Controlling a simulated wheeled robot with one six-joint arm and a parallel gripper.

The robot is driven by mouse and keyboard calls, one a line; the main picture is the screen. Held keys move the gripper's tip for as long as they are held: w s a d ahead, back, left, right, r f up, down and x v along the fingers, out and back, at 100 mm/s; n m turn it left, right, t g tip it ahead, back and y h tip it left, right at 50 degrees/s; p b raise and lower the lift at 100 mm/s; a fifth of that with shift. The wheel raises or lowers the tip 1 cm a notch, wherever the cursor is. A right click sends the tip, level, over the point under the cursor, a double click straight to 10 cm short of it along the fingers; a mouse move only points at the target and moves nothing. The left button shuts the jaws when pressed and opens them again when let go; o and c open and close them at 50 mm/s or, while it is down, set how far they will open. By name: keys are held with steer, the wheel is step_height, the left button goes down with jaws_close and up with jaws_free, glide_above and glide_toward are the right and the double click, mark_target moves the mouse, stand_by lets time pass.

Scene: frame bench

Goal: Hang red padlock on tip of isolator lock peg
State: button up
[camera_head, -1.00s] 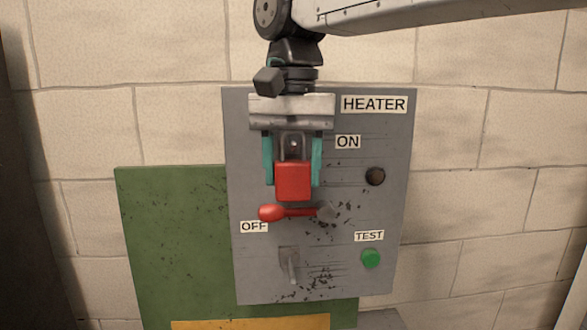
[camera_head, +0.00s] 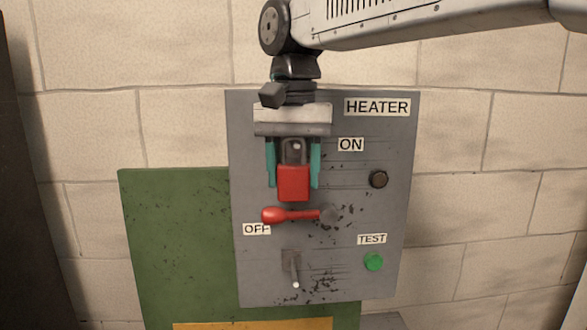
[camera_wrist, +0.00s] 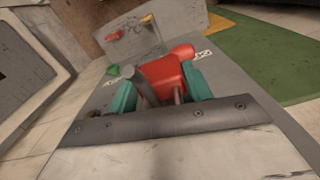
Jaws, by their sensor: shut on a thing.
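The red padlock (camera_head: 293,183) hangs upright, body down, with its grey shackle above. My gripper (camera_head: 293,165) is shut on it, with a teal finger on each side. In the wrist view the padlock (camera_wrist: 163,75) shows between the teal fingers. The isolator panel (camera_head: 390,235) has a red handle (camera_head: 290,215) just below the padlock, its knob towards OFF. A small grey peg with a pale tip (camera_head: 295,284) stands out lower on the panel, below the handle and apart from the padlock. I cannot make out the peg in the wrist view.
A green test button (camera_head: 373,262) and a dark round fitting (camera_head: 379,179) are on the panel's right side. A green board (camera_head: 175,250) stands left of the panel. In the wrist view a grey plate (camera_wrist: 185,30) with red and yellow parts lies beyond the padlock.

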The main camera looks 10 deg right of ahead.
stand_by(0.3)
steer(key=o, duration=1.2)
steer(key=shift+c, duration=0.2)
